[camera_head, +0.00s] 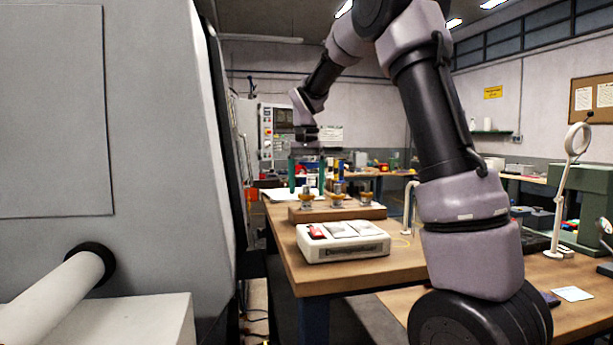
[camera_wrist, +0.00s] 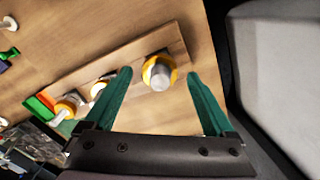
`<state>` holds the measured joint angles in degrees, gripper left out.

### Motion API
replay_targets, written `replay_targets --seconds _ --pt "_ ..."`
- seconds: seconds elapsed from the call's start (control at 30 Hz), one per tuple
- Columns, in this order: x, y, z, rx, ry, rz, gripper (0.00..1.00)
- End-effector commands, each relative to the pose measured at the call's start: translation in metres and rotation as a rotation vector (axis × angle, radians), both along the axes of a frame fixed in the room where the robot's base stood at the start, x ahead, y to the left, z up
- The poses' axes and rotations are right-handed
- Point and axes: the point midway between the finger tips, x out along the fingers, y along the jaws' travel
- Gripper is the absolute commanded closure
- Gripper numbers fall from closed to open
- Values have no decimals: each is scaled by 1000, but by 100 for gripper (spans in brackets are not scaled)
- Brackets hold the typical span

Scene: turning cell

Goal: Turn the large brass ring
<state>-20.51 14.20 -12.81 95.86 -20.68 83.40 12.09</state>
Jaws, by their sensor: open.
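Three brass-coloured rings with grey posts stand in a row on a wooden block (camera_head: 300,215). The left ring (camera_head: 307,203) lies below my gripper (camera_head: 307,188) in the head view. In the wrist view this ring (camera_wrist: 174,74) looks the largest, and its grey post rises through its middle. My gripper (camera_wrist: 159,74) is open, with one green finger on each side of this ring in the picture. The fingers look apart from it; their height above it is hard to tell. The other two rings, middle (camera_wrist: 98,90) and far (camera_wrist: 66,106), lie to the left in the wrist view.
A white box with a red switch and paler switches (camera_head: 345,247) stands on the bench (camera_head: 400,262) in front of the block. A large grey machine (camera_head: 150,150) fills the left. A green object (camera_wrist: 38,106) lies beyond the far ring.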

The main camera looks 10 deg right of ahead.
Motion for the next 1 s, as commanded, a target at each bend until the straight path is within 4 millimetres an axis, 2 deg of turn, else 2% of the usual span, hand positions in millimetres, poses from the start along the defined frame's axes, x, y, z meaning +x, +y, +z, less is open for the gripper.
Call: replay_targets --seconds 0.5,0.7,1.0 --pt "1 0 91 1 -4 0 11" --pt "0 0 104 0 -2 1 11" --pt "0 0 104 0 -1 0 11"
